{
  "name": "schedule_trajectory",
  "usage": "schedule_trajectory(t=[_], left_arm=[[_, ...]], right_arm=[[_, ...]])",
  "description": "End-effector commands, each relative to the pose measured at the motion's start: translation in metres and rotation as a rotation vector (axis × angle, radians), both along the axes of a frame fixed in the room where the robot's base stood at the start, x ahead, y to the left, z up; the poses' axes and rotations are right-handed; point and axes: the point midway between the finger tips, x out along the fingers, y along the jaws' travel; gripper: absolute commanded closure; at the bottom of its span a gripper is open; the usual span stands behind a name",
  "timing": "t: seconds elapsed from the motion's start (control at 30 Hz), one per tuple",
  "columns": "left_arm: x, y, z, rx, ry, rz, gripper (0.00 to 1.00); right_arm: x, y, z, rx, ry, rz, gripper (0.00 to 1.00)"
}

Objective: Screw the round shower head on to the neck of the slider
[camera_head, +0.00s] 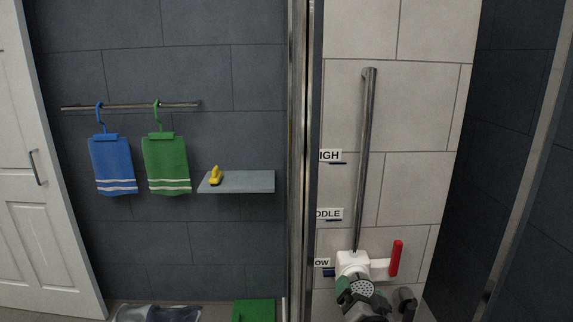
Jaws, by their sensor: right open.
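The white slider (352,262) sits low on the upright metal rail (367,150), level with the lowest label, with a red lever (396,258) sticking out on its right. A round grey disc with dark holes (361,287), which looks like the round shower head, shows just below and in front of the slider. My right gripper (360,297), dark with green parts, is at the bottom edge around this disc and is open. The slider's neck is hidden, and I cannot tell whether the disc touches it. My left gripper is not in view.
A dark rounded object (405,303) stands right of my gripper. A metal post (301,150) divides the shower from the left wall. On that wall are a blue towel (112,163), a green towel (166,160) and a shelf (250,182) with a yellow item (216,175).

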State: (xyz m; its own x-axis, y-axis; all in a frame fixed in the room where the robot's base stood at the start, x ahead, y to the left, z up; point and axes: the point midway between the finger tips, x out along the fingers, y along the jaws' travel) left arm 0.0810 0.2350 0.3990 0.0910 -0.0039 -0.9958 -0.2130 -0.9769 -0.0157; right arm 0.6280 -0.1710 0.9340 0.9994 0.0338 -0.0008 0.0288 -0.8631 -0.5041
Motion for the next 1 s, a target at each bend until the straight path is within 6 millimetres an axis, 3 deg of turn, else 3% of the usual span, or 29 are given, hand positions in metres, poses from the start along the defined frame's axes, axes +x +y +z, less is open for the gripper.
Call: schedule_trajectory(t=[1.0], left_arm=[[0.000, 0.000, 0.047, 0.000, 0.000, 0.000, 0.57]], right_arm=[[-0.078, -0.003, 0.001, 0.000, 0.001, 0.001, 0.00]])
